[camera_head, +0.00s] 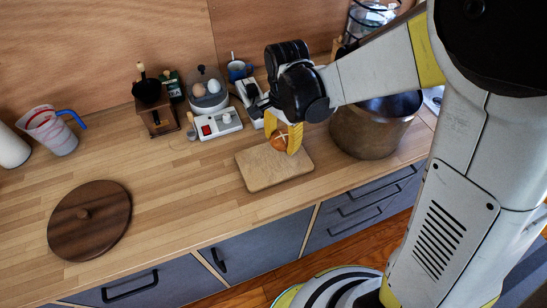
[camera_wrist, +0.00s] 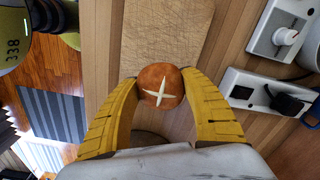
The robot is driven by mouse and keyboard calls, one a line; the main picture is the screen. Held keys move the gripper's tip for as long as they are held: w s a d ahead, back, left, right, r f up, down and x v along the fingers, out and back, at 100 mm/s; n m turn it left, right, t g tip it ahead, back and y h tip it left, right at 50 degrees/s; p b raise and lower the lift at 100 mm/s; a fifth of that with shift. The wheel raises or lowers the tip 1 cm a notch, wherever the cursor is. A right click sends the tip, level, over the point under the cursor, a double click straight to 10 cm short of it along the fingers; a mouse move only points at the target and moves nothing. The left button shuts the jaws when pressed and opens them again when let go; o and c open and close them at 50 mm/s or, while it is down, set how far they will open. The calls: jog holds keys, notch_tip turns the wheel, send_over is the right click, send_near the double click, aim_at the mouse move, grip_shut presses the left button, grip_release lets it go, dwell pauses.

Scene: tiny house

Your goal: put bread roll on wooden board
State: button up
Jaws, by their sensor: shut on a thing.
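The bread roll (camera_head: 279,141) is round and brown with a pale cross cut on top. My gripper (camera_head: 283,138) is shut on it with its yellow fingers, one on each side. In the wrist view the roll (camera_wrist: 160,86) sits between the two fingertips (camera_wrist: 160,84). The wooden board (camera_head: 262,178) is a pale rectangle on the counter. In the head view the roll overlaps the board's upper right part. In the wrist view the board (camera_wrist: 168,35) shows beyond the roll. I cannot tell whether the roll touches the board.
A large metal pot (camera_head: 365,135) stands close to the right of the board. A round wooden lid (camera_head: 90,222) lies at the left. The counter between lid and board is clear.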

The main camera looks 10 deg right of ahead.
aim_at(274, 160)
jog(key=shift+s+a+f+b, duration=0.15)
jog(key=shift+s+a+f, duration=0.1)
jog(key=shift+a+f, duration=0.3)
jog(key=shift+s+a+f+b, duration=0.15)
jog(key=shift+s+a+f, duration=0.15)
jog(key=shift+a, duration=0.3)
jog(key=shift+w+f+b, duration=0.1)
jog(key=shift+f+b, duration=0.65)
jog(key=shift+f, duration=1.1)
jog(key=shift+f, duration=0.1)
jog(key=shift+f, duration=0.15)
jog(key=o, duration=1.2)
